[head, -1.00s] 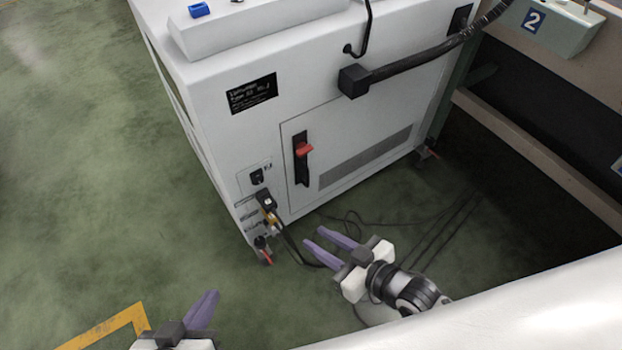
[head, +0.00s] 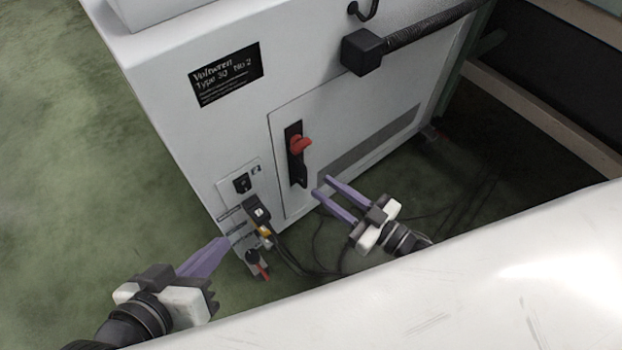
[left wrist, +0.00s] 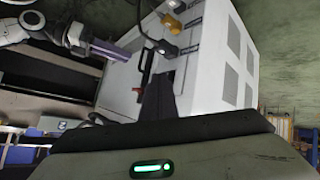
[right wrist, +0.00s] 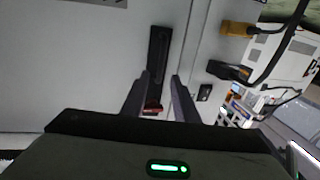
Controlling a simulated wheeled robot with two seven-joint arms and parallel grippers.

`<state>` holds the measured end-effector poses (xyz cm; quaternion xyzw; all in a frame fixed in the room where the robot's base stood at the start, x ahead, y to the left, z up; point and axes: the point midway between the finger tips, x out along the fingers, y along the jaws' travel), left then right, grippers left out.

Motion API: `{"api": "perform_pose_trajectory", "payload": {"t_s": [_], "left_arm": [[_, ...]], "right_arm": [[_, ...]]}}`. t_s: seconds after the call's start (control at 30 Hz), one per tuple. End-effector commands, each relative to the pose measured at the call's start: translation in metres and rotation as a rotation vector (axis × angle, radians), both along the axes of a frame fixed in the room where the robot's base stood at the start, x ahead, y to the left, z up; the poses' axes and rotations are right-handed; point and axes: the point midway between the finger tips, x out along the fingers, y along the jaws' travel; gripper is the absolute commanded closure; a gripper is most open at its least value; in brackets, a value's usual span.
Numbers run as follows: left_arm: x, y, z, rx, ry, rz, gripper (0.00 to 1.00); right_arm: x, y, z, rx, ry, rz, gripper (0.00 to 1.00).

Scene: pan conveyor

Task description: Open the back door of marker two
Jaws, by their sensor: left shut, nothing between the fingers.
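The marker two machine is a white cabinet (head: 190,130) with a black label reading "No 2". Its back door (head: 345,115) is a flush panel and looks closed. A black latch plate with a red handle (head: 300,145) sits at the door's left side. My right gripper (head: 327,187) is open and empty, just below and right of the handle. In the right wrist view the red handle (right wrist: 152,106) shows between its fingers, apart from them as far as I can tell. My left gripper (head: 226,243) is shut and empty, near the cabinet's lower left corner.
Cable plugs (head: 258,212) and a small switch (head: 242,183) sit left of the door, with loose cables on the green floor below. A thick black hose (head: 425,35) runs above the door. A pale beam (head: 530,115) stands to the right.

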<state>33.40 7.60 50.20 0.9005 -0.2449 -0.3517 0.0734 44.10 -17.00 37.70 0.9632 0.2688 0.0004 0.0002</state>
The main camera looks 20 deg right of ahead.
Motion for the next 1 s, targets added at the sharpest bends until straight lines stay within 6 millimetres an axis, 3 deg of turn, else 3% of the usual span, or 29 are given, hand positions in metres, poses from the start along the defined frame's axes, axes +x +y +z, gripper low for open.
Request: {"api": "perform_pose_trajectory", "payload": {"t_s": [0.1, 0.3, 0.67, 0.83, 1.0], "left_arm": [[0.001, -0.003, 0.002, -0.025, -0.019, 0.0, 1.0], [0.001, -0.007, 0.01, -0.056, -0.039, -0.002, 1.0], [0.001, -0.008, 0.013, -0.063, -0.043, -0.002, 1.0], [0.001, -0.008, 0.013, -0.063, -0.045, -0.002, 1.0], [0.001, -0.008, 0.014, -0.063, -0.045, -0.003, 1.0]], "right_arm": [[0.02, 0.013, -0.002, 0.003, -0.003, 0.001, 0.73], [0.04, 0.025, -0.001, 0.001, -0.001, 0.001, 0.73], [0.045, 0.028, 0.0, -0.001, 0.001, 0.0, 0.73], [0.045, 0.028, 0.0, -0.001, 0.001, 0.0, 0.98], [0.045, 0.028, 0.0, 0.0, 0.001, 0.0, 1.0]]}}
